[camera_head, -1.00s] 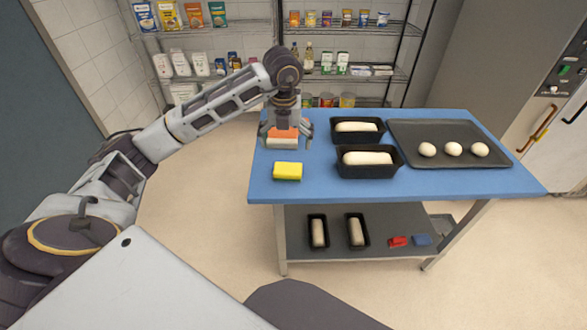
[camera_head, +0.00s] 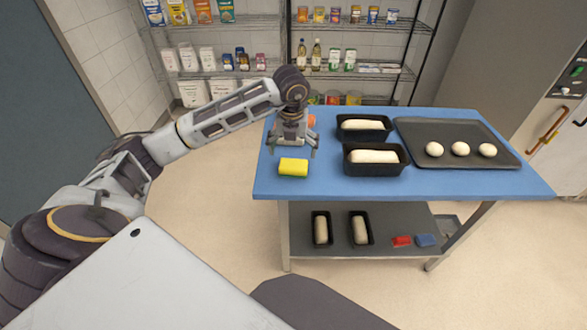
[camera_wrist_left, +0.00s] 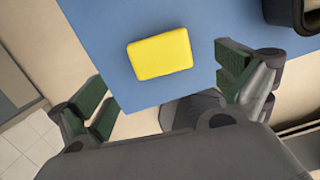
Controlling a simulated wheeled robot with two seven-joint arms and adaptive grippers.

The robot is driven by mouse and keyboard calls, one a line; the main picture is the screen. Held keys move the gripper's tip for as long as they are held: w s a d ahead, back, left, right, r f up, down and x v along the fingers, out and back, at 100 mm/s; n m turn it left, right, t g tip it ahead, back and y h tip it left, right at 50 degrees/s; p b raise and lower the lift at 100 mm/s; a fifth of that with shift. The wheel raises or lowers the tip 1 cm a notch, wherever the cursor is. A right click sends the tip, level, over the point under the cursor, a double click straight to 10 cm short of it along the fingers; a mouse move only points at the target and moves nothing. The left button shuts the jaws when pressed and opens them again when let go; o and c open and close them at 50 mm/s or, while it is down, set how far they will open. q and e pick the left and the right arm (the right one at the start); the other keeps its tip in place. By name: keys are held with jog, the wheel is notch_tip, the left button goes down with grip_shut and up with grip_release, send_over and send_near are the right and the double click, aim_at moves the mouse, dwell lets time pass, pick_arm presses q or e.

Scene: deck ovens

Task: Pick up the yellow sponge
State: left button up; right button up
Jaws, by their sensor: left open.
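The yellow sponge (camera_head: 293,167) lies flat on the blue table top (camera_head: 400,187) near its front left corner. It also shows in the left wrist view (camera_wrist_left: 160,54), beyond the fingertips and roughly between them, a little turned. My left gripper (camera_head: 292,150) hangs over the table just behind the sponge, pointing down. In the left wrist view its two fingers (camera_wrist_left: 165,85) are spread wide with nothing between them. My right gripper is in neither view.
An orange item (camera_head: 311,121) is partly hidden behind my left gripper. Two black loaf pans with dough (camera_head: 375,170) (camera_head: 363,137) stand right of the sponge. A dark tray (camera_head: 455,158) holds dough balls. The lower shelf (camera_head: 384,236) holds more pans. Table surface in front is clear.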

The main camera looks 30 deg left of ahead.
aim_at(294, 164)
pick_arm(q)
jog(key=shift+w+a+f, duration=0.1)
jog(key=shift+w+f, duration=0.05)
jog(key=shift+f, duration=1.3)
jog(key=shift+w+a+f, duration=0.1)
jog(key=shift+w+f, duration=0.1)
jog(key=shift+f, duration=1.15)
jog(key=shift+w+a+f, duration=0.1)
jog(key=shift+w+f, duration=0.1)
jog(key=shift+f, duration=1.15)
jog(key=shift+c, duration=0.3)
jog(key=c, duration=0.7)
